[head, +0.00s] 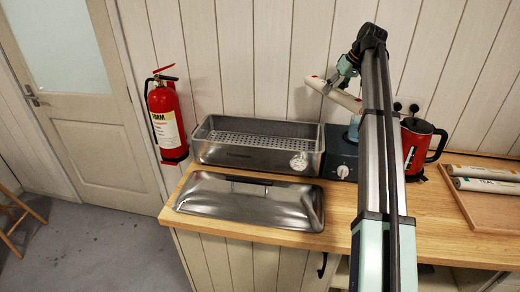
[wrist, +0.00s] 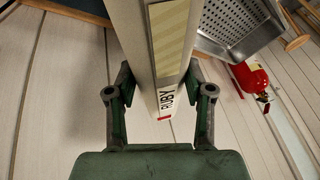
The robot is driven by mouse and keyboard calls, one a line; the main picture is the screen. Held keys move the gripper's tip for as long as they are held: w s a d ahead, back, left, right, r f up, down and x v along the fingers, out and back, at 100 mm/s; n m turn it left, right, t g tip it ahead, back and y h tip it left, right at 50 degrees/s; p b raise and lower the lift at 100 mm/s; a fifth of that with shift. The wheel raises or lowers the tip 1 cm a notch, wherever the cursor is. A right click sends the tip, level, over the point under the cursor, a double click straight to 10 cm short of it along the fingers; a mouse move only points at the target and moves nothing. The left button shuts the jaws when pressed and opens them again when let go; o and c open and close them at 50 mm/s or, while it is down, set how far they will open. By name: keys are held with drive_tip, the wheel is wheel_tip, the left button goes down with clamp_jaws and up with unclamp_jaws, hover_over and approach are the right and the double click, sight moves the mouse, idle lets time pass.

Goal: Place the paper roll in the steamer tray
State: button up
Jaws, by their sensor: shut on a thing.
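My gripper (head: 341,77) is shut on the paper roll (head: 333,92), a pale roll with a red end, held in the air above the counter. In the wrist view the roll (wrist: 160,45) runs between the fingers of my gripper (wrist: 160,105); its label reads RUBY. The steamer tray (head: 257,157) is a long metal box with a perforated floor, open at the top, on the counter left of and below the roll. Its perforated floor also shows at the upper right of the wrist view (wrist: 238,25).
The steamer lid (head: 248,202) lies on the counter in front of the tray. A red kettle (head: 417,145) stands right of my arm. More rolls (head: 485,179) lie in a wooden tray (head: 490,213) at the right. A fire extinguisher (head: 167,118) hangs on the wall at left.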

drive_tip(key=w+a+f+n, duration=0.1)
drive_tip(key=w+a+n, duration=0.1)
drive_tip(key=a, duration=1)
drive_tip(key=w+a+f+n+g, duration=0.1)
drive_tip(key=w+a+n, duration=0.1)
drive_tip(key=a, duration=1.1)
drive_tip(key=w+a+f+n+g+y, duration=0.1)
drive_tip(key=w+a+f+n, duration=0.1)
drive_tip(key=a, duration=1.1)
drive_tip(key=shift+d, duration=0.1)
